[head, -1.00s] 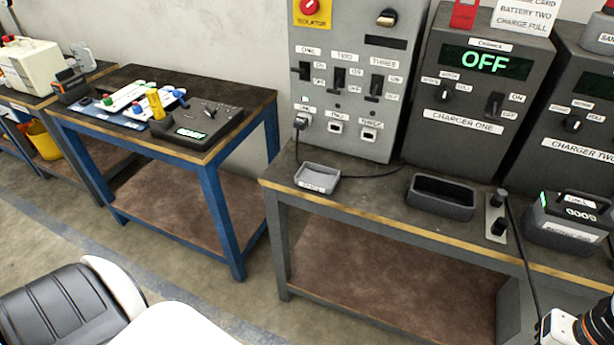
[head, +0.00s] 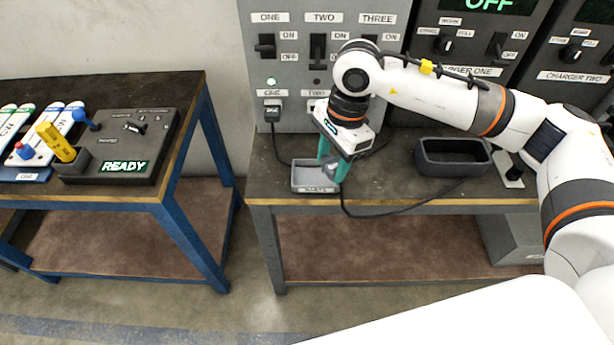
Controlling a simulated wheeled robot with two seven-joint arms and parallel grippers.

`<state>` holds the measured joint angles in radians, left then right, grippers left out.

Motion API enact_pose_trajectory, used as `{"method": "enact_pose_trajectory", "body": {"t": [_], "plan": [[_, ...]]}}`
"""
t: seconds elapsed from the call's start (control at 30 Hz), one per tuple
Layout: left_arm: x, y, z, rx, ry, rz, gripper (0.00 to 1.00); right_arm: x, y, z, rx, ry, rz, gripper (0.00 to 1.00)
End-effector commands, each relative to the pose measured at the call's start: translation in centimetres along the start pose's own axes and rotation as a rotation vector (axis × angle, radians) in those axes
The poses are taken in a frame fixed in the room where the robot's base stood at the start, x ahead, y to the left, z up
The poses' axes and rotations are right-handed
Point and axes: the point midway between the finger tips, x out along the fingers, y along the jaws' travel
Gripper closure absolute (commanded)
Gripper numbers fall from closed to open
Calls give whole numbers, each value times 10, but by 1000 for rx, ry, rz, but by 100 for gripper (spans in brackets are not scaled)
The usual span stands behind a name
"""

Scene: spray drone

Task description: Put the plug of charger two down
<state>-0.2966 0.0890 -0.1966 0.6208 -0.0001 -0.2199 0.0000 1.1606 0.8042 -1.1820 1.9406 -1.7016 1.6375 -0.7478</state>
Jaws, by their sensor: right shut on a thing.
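My right gripper (head: 337,163) has green fingers and points down, shut on a plug (head: 331,172) that is small and mostly hidden between them. It is just above or at the right part of a shallow grey tray (head: 316,187) at the front edge of the grey bench. I cannot tell whether the plug touches the tray. A dark cable (head: 375,214) hangs from the plug over the bench's front edge and runs right. Charger two (head: 578,77) stands at the far right, partly cut off. My left gripper is not in view.
Another plug (head: 273,113) sits in socket one of the switch panel (head: 290,60). An empty dark bin (head: 453,157) stands right of the tray. A blue-legged table (head: 185,150) with a READY box (head: 125,150) stands left, across a gap.

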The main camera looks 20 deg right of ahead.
Motion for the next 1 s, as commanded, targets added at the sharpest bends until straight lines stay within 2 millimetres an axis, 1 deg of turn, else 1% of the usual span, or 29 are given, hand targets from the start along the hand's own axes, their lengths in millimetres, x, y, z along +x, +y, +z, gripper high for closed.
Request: {"method": "enact_pose_trajectory", "body": {"t": [0.03,0.1,0.17,0.2,0.4,0.5,0.6,0.7,0.77,1.0], "plan": [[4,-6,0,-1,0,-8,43,2,7,-2,131,3,19,76],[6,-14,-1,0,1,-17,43,1,17,-3,337,3,51,76],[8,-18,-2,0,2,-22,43,0,25,-3,511,2,76,76],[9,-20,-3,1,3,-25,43,-1,30,-4,628,4,95,76],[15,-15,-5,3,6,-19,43,-2,52,-3,1180,0,177,76],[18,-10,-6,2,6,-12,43,-3,59,-2,1395,0,209,76],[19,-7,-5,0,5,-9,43,-3,63,0,1550,-1,232,76],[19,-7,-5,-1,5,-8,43,-2,66,1,1641,-2,246,76],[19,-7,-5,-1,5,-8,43,2,66,2,1669,-4,249,76],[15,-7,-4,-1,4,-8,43,44,66,8,1682,-5,250,76]]}}
